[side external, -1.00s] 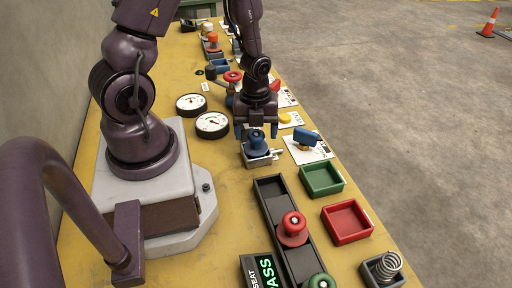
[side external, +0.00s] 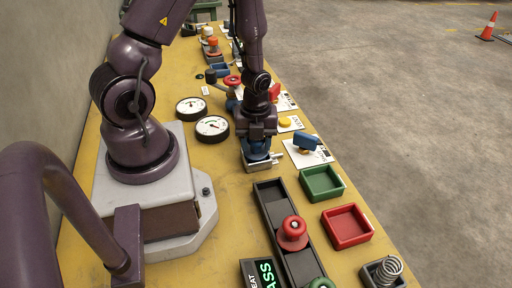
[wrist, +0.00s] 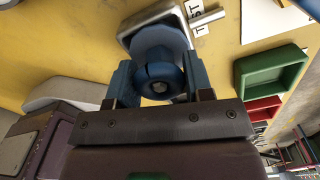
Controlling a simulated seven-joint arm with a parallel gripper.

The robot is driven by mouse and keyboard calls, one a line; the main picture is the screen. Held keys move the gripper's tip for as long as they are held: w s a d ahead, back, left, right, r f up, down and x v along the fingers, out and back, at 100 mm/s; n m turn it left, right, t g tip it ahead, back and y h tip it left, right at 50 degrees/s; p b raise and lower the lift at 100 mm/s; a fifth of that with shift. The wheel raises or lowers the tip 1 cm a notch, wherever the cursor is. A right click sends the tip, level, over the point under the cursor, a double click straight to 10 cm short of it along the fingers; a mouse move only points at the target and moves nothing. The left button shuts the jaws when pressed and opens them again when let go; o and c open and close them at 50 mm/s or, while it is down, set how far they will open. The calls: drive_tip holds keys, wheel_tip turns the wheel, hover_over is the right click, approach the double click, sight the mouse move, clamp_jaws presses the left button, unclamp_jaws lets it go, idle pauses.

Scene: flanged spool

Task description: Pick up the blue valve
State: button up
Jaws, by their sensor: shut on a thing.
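The blue valve (wrist: 158,62) is a rounded, flanged spool shape with a light metal centre. It sits in a grey metal holder (wrist: 133,19) on the yellow table. In the side view the valve (side external: 257,156) is mostly hidden under my gripper (side external: 258,146), and the holder (side external: 264,164) shows below it. My gripper (wrist: 160,82) points down, with its blue fingers on both sides of the valve, shut on it. The valve still appears seated in the holder.
A green tray (side external: 322,183) and a red tray (side external: 348,226) lie to the right. A black rail (side external: 272,205) bears a red spool (side external: 292,233). A blue-handled switch (side external: 307,142) stands close on the right. Two round gauges (side external: 212,128) lie to the left.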

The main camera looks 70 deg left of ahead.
drive_tip(key=shift+r, duration=0.1)
wheel_tip(320, 180, up, 9)
drive_tip(key=shift+r, duration=0.15)
drive_tip(key=s+d+r+m, duration=0.1)
drive_tip(key=d+r+m, duration=0.35)
drive_tip(key=d, duration=0.75)
drive_tip(key=shift+w+d+f, duration=0.15)
drive_tip(key=shift+w+f, duration=3.2)
drive_tip(key=shift+w, duration=0.05)
drive_tip(key=shift+w+d+f, duration=0.1)
drive_tip(key=shift+w+f, duration=3.2)
drive_tip(key=shift+w, duration=0.05)
drive_tip(key=shift+f, duration=0.3)
